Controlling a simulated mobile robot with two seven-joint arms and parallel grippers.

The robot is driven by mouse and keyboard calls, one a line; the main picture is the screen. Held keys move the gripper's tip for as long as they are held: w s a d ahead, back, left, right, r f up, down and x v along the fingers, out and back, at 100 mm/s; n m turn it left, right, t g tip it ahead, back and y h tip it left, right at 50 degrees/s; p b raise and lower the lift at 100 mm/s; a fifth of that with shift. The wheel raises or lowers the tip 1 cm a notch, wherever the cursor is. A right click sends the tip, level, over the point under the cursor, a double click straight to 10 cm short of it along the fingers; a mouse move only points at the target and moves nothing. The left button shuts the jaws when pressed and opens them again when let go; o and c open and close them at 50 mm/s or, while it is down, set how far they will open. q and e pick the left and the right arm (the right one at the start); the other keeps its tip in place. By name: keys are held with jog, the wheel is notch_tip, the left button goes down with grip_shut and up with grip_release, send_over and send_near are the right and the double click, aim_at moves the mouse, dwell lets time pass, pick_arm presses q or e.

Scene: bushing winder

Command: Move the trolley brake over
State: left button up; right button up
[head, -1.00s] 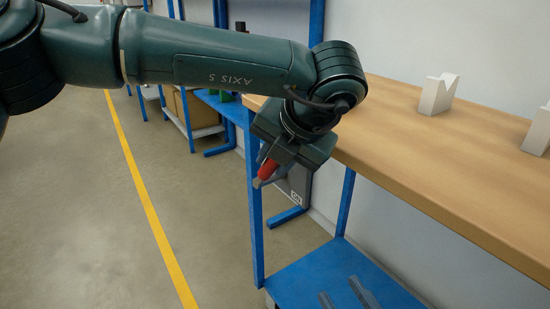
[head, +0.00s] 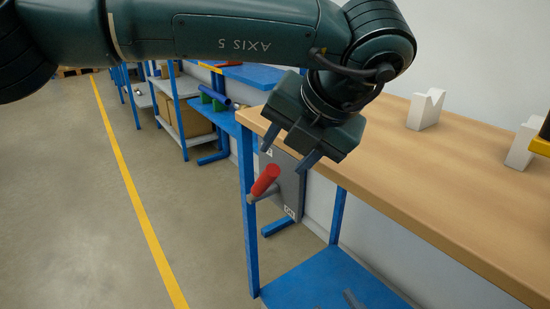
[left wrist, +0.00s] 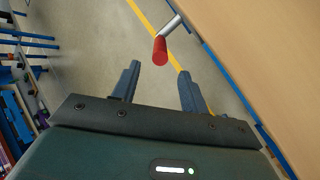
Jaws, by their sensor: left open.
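The brake lever has a red grip (head: 265,179) on a grey rod, in front of a grey plate (head: 284,180) by the blue leg at the bench's near-left corner. The grip tilts up to the right. My left gripper (head: 289,148) is open and empty, above and slightly right of the red grip, with clear space between them. In the left wrist view the red grip (left wrist: 160,51) lies beyond the two open fingertips (left wrist: 158,85), roughly centred between them and not touching. My right gripper is not in view.
The wooden bench top (head: 440,175) is close on the right, with white V-notched blocks (head: 426,110) and a yellow part (head: 540,146) on it. A blue lower shelf (head: 325,280) is below. Open floor (head: 190,220) with a yellow line lies to the left.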

pick_arm(q)
jog(key=v, duration=0.4)
jog(key=shift+p, duration=0.35)
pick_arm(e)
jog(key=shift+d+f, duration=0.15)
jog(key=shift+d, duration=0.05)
